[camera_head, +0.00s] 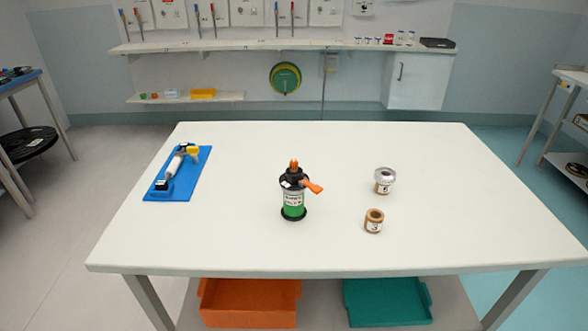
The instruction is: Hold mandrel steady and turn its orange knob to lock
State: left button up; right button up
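The mandrel (293,203) stands upright near the middle of the white table, with a green and white lower body, a black top and a black base ring. An orange knob (314,187) sticks out from its upper right side, angled slightly down. A small orange tip (294,165) shows on its top. Neither of my grippers is in view, and nothing touches the mandrel.
A blue board (159,194) with a tool on it lies on the white table (240,245) at left. Two spools, one silver-topped (385,180) and one brown (374,220), stand right of the mandrel. Orange (248,305) and teal (388,305) bins sit below. The table front is clear.

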aim_at(293, 163)
jog(key=u, duration=2.15)
jog(key=k, duration=1)
jog(key=z, duration=1.55)
jog(key=i, duration=0.5)
